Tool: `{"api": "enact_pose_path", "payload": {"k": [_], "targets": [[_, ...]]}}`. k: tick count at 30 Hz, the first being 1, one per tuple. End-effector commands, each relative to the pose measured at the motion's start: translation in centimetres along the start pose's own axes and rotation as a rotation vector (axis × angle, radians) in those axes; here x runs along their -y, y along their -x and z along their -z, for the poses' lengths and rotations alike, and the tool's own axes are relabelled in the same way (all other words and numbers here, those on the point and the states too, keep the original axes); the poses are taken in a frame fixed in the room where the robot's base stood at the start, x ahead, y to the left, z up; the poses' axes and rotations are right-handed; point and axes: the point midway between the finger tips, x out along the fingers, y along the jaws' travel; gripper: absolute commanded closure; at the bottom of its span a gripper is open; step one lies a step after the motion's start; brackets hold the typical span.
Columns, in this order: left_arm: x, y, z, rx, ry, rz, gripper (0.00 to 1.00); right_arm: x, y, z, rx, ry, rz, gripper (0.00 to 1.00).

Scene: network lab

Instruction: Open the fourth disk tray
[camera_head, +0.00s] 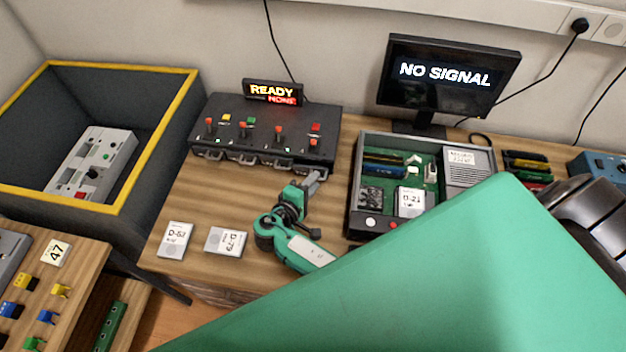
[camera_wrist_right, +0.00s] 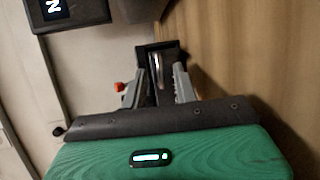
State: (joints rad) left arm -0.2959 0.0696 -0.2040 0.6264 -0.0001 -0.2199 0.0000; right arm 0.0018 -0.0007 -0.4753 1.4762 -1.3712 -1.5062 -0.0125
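The black disk station (camera_head: 262,122) stands at the back of the wooden desk, with a row of trays with grey handles along its front. The fourth tray, at the right end, is partly hidden behind my right gripper (camera_head: 313,177). In the right wrist view, the fingers of my right gripper (camera_wrist_right: 158,84) are apart. A dark tray front with a silver handle (camera_wrist_right: 157,68) lies between and just beyond the fingertips. I cannot tell whether they touch it. The fourth tray looks closed. My left gripper is not in view.
A lit sign (camera_head: 273,93) reading READY sits behind the station. Two labelled disks (camera_head: 226,241) (camera_head: 174,240) lie on the desk in front. An open computer case (camera_head: 353,190) and a monitor (camera_head: 449,77) are to the right. A yellow-rimmed bin (camera_head: 187,85) is left.

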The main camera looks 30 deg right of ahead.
Motion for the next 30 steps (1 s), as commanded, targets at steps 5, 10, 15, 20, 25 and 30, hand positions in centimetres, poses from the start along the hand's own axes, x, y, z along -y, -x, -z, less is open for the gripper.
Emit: {"api": "enact_pose_path", "payload": {"k": [5,10,15,20,25,30], "targets": [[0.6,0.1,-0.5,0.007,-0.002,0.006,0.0,0.0,-0.6,0.0,-0.001,-0.001,0.001,0.71],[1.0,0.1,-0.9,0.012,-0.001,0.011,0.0,0.0,-0.6,0.0,-0.001,-0.001,0.001,0.71],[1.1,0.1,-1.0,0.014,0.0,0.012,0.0,0.0,-0.6,0.0,-0.001,-0.001,0.001,0.98],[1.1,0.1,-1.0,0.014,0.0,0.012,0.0,0.0,-0.6,0.0,-0.001,-0.001,0.001,1.0],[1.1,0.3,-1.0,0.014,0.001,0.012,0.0,0.2,0.1,-0.3,-0.001,0.001,0.002,1.0],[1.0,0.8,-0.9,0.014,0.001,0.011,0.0,1.2,3.8,-1.8,-0.002,0.002,0.007,1.0]]}}
